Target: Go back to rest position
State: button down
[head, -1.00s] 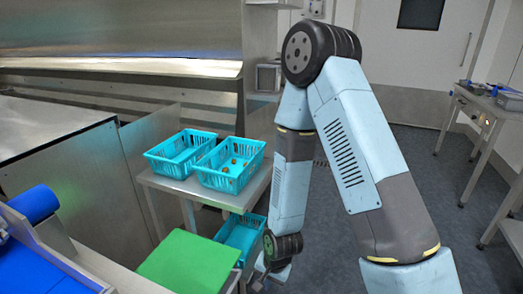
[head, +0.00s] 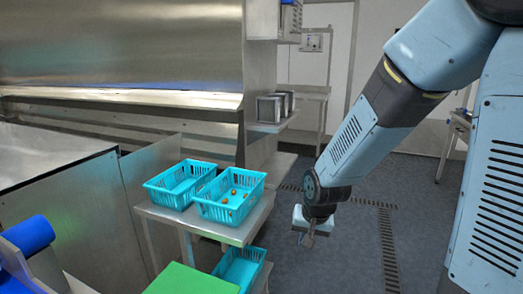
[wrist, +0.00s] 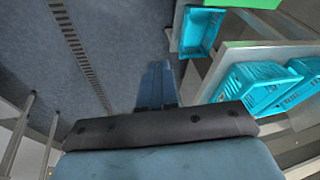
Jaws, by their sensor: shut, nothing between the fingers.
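My gripper (head: 307,238) hangs at the end of my arm in the head view, over open floor to the right of the small steel table (head: 196,224). It is small there, but it looks shut and holds nothing. In the wrist view my gripper (wrist: 157,85) shows as a dark blue shape against the grey floor, with nothing between the fingers. The arm comes down from the upper right of the head view. The gripper is apart from the table and the baskets.
Two turquoise baskets (head: 180,204) (head: 230,218) stand on the table; the right one holds several small dates (head: 233,191). Another turquoise basket (head: 240,268) sits below. A green board (head: 190,280) and blue roller (head: 28,234) are at lower left. Floor (head: 350,255) around my gripper is clear.

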jog(key=s+d+r, duration=0.4)
jog(key=s+r, duration=0.1)
jog(key=r, duration=0.2)
jog(key=s+d+r+n+t, duration=0.1)
jog(key=s+d+r, duration=0.3)
jog(key=r, duration=0.3)
jog(key=s+d+r+t+h, duration=0.1)
jog(key=s+d+r, duration=0.3)
jog(key=r, duration=0.3)
jog(key=shift+s+r+n, duration=0.2)
jog(key=shift+s+n, duration=0.2)
jog(key=shift+s, duration=0.5)
jog(key=shift+a, duration=0.2)
